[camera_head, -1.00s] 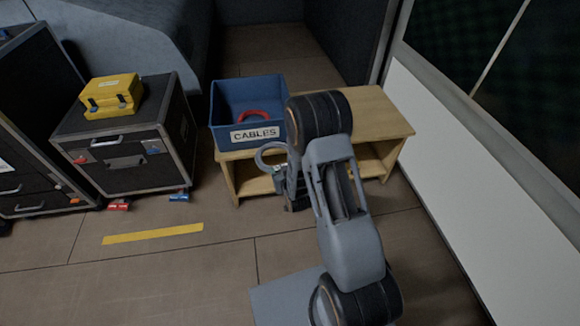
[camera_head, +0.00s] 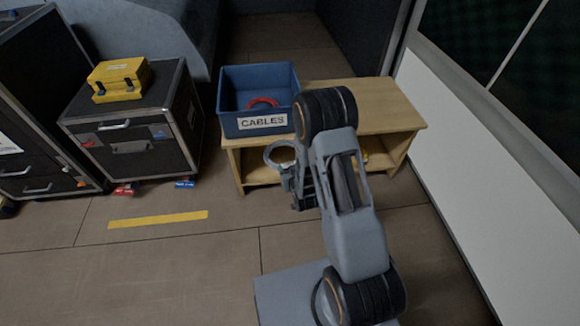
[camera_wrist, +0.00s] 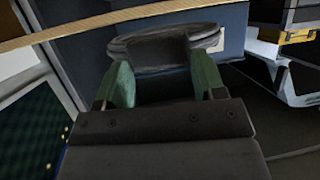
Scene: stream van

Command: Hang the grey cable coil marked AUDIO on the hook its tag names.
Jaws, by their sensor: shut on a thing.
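The grey cable coil (camera_head: 279,155) is a small ring held in front of the wooden bench, just below the blue bin's front wall. My gripper (camera_head: 290,183) is shut on it, partly hidden by my own arm. In the wrist view the coil (camera_wrist: 206,36) lies across the tips of my green-padded fingers (camera_wrist: 162,82), with a dark block at its middle. I cannot read an AUDIO mark or the tag's words. No hook can be made out in these frames.
The blue bin (camera_head: 229,122) labelled CABLES stands on the wooden bench (camera_head: 385,108) and holds a red coil (camera_head: 262,103). A black case (camera_head: 135,145) carrying a yellow box (camera_head: 119,82) stands at the left. A white wall panel (camera_head: 455,180) runs along the right.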

